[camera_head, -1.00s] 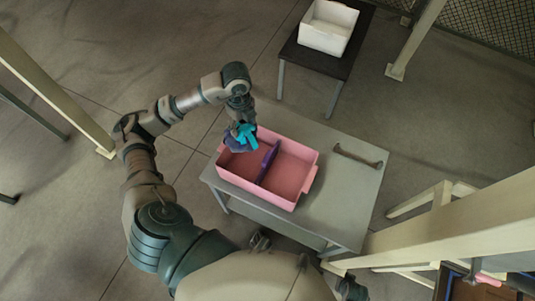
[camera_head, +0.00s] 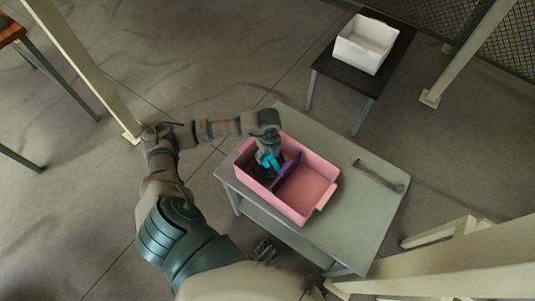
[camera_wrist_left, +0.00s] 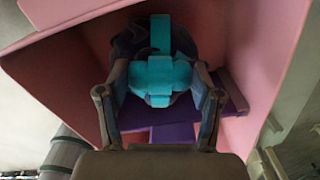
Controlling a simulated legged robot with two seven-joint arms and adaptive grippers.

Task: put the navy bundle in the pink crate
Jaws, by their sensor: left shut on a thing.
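The pink crate (camera_head: 316,187) stands on a grey table, with a purple divider (camera_head: 288,172) across its inside. My left gripper (camera_head: 267,161) reaches down into the crate's left compartment and is shut on the navy bundle (camera_head: 263,172). In the left wrist view the navy bundle (camera_wrist_left: 125,43) is dark and rounded, with teal bands around it, and sits between the two fingers with pink walls around it. Whether it touches the crate floor is hidden. A small dark part by my body (camera_head: 265,252) may be my right gripper; its jaws are unclear.
The grey table (camera_head: 350,222) has free room right of the crate, where a brown bar-like tool (camera_head: 378,176) lies. A white bin (camera_head: 366,43) stands on a dark table (camera_head: 342,69) behind. The crate's right compartment looks empty.

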